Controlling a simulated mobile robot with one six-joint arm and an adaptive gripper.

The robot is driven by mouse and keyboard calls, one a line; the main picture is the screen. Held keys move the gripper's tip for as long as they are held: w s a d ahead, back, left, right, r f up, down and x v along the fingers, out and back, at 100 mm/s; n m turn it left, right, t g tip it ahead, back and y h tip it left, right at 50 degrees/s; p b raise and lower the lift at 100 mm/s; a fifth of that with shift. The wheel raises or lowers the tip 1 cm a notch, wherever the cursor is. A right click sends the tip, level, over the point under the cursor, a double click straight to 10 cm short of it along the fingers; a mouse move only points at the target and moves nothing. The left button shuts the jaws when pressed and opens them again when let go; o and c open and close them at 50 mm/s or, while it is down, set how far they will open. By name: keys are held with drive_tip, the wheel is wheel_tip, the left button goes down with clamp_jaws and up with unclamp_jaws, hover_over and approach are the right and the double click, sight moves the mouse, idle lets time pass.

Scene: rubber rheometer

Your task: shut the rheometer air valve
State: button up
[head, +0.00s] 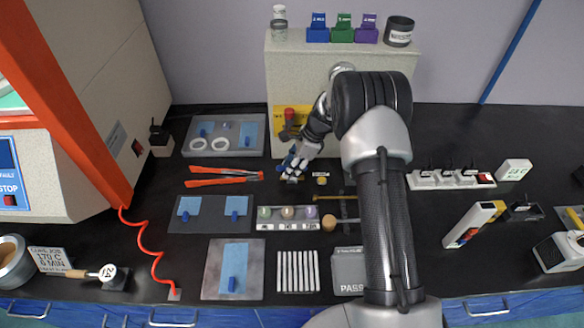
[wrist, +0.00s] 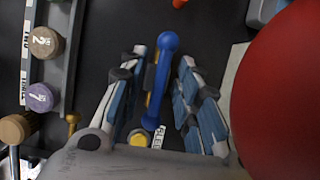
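A blue bar handle (wrist: 160,75) with rounded ends, which looks like the air valve's lever, stands upright in the middle of the wrist view. My gripper (wrist: 162,58) is open, with one finger on each side of the handle. Gaps show between the handle and both fingers, so I see no grip on it. In the head view my gripper (head: 292,168) is low over the black bench, in front of the beige cabinet, and largely hides the handle. A yellow round knob (wrist: 139,138) with a small white label sits near the handle's lower end.
A large red rounded thing (wrist: 285,85) fills the right of the wrist view, close to my gripper. A sample rack (head: 287,225) stands in front, orange-handled tongs (head: 222,182) lie left, and a grey tray (head: 255,150) stands back left.

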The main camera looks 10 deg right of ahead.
drive_tip(key=shift+c, duration=0.6)
clamp_jaws()
drive_tip(key=shift+r+m+p, duration=0.1)
drive_tip(key=shift+m+p, duration=0.2)
drive_tip(key=shift+p, duration=0.05)
drive_tip(key=m+p, duration=0.1)
drive_tip(key=m+t+p, duration=0.1)
drive_tip(key=m+p, duration=0.1)
drive_tip(key=shift+r+m+t+h, duration=0.1)
drive_tip(key=shift+m+t+h, duration=0.2)
drive_tip(key=shift+m+t+h+p, duration=0.6)
drive_tip(key=shift+m+p, duration=0.8)
drive_tip(key=shift+m, duration=0.9)
drive_tip(key=shift+o, duration=0.6)
unclamp_jaws()
